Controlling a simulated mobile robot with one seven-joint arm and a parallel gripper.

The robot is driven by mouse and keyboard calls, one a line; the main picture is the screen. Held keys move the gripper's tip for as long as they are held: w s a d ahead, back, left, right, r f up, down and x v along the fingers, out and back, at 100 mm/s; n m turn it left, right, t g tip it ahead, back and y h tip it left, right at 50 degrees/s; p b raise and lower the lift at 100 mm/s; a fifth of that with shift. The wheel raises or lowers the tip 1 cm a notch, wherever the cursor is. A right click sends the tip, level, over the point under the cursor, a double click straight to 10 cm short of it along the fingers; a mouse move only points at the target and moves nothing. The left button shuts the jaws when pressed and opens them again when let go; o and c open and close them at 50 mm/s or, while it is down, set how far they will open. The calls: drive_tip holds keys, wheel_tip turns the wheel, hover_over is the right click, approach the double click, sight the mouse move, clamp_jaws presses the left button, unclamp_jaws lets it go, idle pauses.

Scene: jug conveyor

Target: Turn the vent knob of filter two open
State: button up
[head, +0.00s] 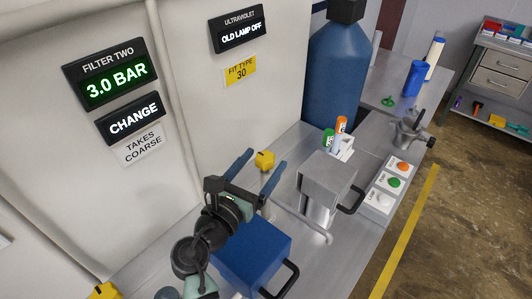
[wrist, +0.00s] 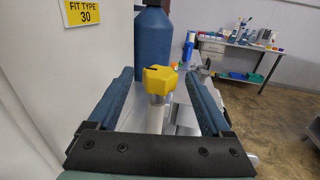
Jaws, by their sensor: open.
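A yellow knob (head: 265,160) sits close to the wall in the head view, beyond the blue box. In the wrist view the yellow knob (wrist: 160,79) stands on a light stem, between my fingers in the picture. My gripper (head: 262,168) is open with its blue fingers on either side of the knob's line, and nothing is held. In the wrist view my gripper (wrist: 160,90) spans the knob with clear gaps on both sides; I cannot tell how far ahead the knob is. The filter two display (head: 116,84) reads 3.0 BAR, with CHANGE and TAKES COARSE below it.
A blue box (head: 250,250) with a black handle stands below my gripper. A grey metal box (head: 328,183) with a handle is to the right, near a button panel (head: 384,185). A big blue tank (head: 335,75) stands behind. Another yellow knob (head: 104,291) shows at bottom left.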

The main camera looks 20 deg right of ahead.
drive_tip(key=shift+x, duration=1.1)
clamp_jaws()
